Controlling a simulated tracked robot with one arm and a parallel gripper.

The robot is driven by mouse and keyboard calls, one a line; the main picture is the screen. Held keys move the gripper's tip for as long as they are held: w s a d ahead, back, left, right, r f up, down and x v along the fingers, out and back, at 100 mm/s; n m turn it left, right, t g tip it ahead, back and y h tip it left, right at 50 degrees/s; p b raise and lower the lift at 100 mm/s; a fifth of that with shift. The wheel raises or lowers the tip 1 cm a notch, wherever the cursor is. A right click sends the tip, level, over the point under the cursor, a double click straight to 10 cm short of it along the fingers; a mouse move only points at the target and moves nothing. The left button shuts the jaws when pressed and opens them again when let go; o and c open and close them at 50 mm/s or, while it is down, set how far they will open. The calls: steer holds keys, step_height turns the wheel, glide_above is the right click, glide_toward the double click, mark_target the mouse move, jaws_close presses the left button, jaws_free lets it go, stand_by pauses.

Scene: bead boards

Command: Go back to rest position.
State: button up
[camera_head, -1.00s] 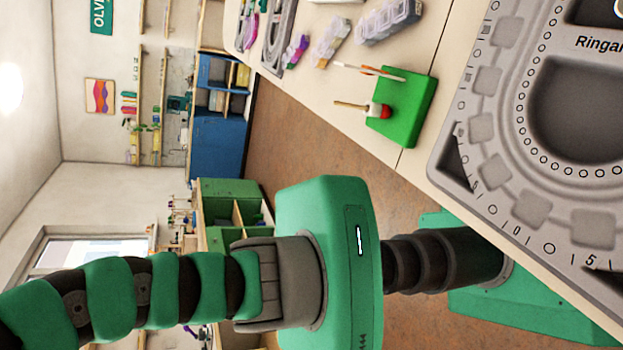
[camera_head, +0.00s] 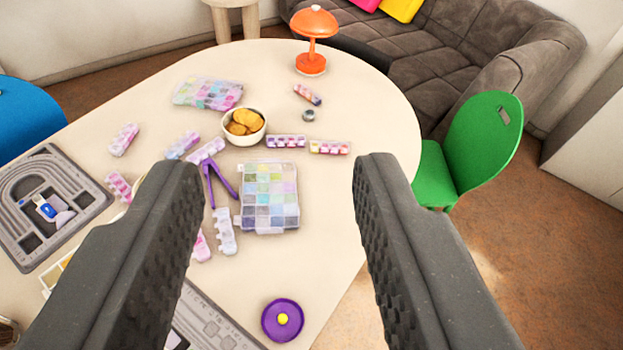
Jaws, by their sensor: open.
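My gripper (camera_head: 272,190) is open, with its two dark ridged fingers wide apart and nothing between them. It is above a cream table (camera_head: 340,235) and touches nothing that I can see. A grey bead board (camera_head: 88,203) lies at the left of the table with a small blue and white item on it. Part of another grey board (camera_head: 215,325) shows at the bottom, mostly hidden by the left finger.
A compartment box (camera_head: 268,228), purple tweezers (camera_head: 225,180), a bowl of cookies (camera_head: 244,141), an orange lamp (camera_head: 312,65) and a purple dish (camera_head: 268,320) stand on the table. A green chair (camera_head: 485,135) and a grey sofa (camera_head: 440,65) are beyond it.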

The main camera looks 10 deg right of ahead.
steer(key=shift+s+a+r+m+t, duration=0.15)
steer(key=shift+s+r+m+t, duration=0.3)
steer(key=shift+s+r, duration=0.75)
